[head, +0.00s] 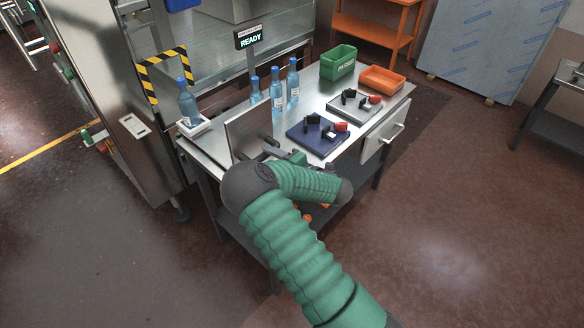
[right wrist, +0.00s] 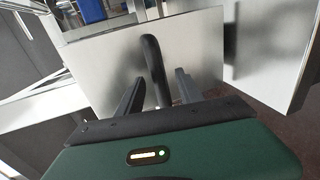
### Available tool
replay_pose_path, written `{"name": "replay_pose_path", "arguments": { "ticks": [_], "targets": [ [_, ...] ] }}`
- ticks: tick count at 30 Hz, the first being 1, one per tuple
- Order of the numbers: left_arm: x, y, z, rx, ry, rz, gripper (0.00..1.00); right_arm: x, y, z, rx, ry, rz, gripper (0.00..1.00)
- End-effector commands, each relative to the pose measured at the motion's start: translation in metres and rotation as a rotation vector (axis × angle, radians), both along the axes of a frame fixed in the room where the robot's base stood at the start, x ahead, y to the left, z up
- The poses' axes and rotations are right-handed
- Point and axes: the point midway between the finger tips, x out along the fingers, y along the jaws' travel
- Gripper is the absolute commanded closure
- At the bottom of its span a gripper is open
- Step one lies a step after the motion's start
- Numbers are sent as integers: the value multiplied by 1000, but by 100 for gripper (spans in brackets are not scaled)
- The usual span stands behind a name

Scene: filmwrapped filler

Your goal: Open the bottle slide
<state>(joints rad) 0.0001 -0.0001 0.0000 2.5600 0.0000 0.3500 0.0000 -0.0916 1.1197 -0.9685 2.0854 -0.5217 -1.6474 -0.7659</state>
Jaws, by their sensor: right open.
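The bottle slide appears as an upright steel plate (head: 247,131) at the left end of the steel table. A blue bottle (head: 188,105) stands in a white tray just to its left. In the right wrist view the plate (right wrist: 110,62) fills the middle and carries a dark bar handle (right wrist: 151,55). My right gripper (head: 265,152) is in front of the plate, partly hidden by my own arm. In the wrist view the gripper (right wrist: 158,88) is open, with its fingers on either side of the handle's lower end. Contact cannot be told. My left gripper is not in view.
Several blue bottles (head: 278,96) stand behind the plate. A navy board (head: 318,142) and a grey board (head: 338,108) with black and red fittings lie to the right. A green bin (head: 338,62) and orange tray (head: 381,80) sit at the table's far end. A sign (head: 248,38) reads READY.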

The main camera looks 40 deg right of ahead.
Motion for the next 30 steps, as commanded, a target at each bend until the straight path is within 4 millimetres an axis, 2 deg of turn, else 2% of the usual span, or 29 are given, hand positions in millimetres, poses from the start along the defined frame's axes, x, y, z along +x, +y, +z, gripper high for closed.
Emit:
{"name": "replay_pose_path", "arguments": {
  "ticks": [3,9,13,18,30],
  "targets": [
    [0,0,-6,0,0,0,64,-34,-5,5,1,1,-6,57],
    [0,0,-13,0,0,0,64,-91,-10,16,2,1,-6,57],
    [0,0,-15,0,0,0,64,-116,-11,22,1,2,-3,57],
    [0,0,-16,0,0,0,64,-131,-12,26,2,3,0,57],
    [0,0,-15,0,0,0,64,-131,-12,26,1,3,1,57]
  ]
}}
